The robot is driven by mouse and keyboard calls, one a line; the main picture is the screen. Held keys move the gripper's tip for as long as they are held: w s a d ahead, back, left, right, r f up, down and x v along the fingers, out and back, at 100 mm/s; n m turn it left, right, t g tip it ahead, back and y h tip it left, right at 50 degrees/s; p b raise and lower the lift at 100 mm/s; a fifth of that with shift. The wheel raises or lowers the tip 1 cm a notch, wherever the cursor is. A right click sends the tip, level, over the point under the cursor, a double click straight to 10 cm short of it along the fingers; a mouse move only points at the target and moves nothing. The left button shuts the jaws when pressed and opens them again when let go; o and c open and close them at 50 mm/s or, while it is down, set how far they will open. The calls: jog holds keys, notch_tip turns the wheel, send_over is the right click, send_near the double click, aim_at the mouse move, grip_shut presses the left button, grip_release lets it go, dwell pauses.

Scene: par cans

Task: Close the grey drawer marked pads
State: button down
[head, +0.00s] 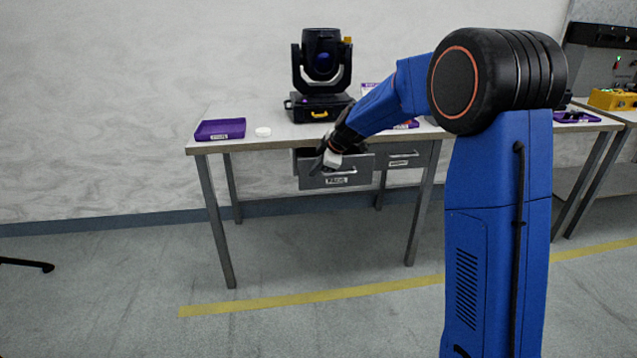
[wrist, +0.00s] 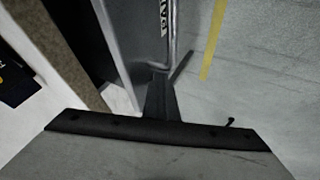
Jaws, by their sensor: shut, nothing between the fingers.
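The grey drawer (head: 310,183) marked pads hangs under the table top at the front. It is pulled partly out, its front standing forward of the drawer beside it. Its label and bar handle (wrist: 171,38) show in the wrist view, with the dark drawer opening (wrist: 98,55) to the left of its front. My gripper (head: 328,158) is at the drawer front, near its upper edge and handle. It is shut and empty; its fingers also show in the wrist view (wrist: 159,92), close to the handle. I cannot tell whether they touch the drawer.
A second grey drawer (head: 410,158) is closed at the right. Floor before the table is clear.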

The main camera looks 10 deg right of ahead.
jog(key=w, duration=0.9)
jog(key=shift+w, duration=0.15)
jog(key=shift+w+r, duration=0.15)
jog(key=shift+w, duration=0.3)
jog(key=shift+w+r, duration=0.1)
